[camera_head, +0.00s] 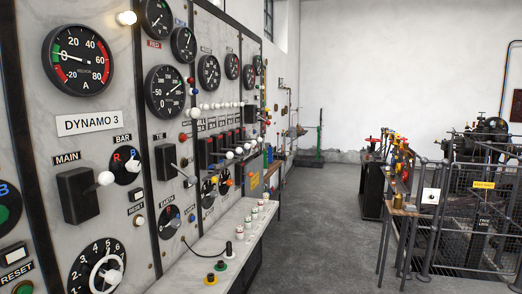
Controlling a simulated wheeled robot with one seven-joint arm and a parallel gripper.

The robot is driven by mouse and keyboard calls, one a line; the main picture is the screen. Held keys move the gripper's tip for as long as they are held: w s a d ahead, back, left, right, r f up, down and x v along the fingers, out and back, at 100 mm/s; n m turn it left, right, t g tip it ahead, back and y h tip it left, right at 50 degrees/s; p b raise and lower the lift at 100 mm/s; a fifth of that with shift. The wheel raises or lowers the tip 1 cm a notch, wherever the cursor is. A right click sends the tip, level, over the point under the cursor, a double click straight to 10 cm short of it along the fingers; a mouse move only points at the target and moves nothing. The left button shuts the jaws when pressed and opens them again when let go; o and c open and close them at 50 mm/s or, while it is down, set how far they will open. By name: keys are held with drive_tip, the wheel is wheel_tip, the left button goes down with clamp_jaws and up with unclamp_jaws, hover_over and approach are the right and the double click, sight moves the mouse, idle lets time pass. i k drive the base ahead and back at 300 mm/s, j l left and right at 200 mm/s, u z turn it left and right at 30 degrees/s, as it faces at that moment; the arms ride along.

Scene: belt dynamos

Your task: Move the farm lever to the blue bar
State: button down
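A pale switchboard (90,155) runs along the left and away from me. Several levers with white knobs (238,150) stick out farther along it, but their labels are too small to read. I cannot tell which one is the farm lever. Near me, a BAR selector (126,165) has a red R and a blue B mark. A black switch box labelled MAIN (74,194) has a lever with a white knob (106,178). My gripper is not in view.
A narrow shelf (180,279) with buttons and small knobs juts out below the board. Grey floor (310,230) is open along the middle. On the right, a railing with mesh (464,226) encloses machinery (482,138), and a small bench (396,210) stands beside it.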

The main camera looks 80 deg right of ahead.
sight(247, 146)
drive_tip(key=z, duration=2.55)
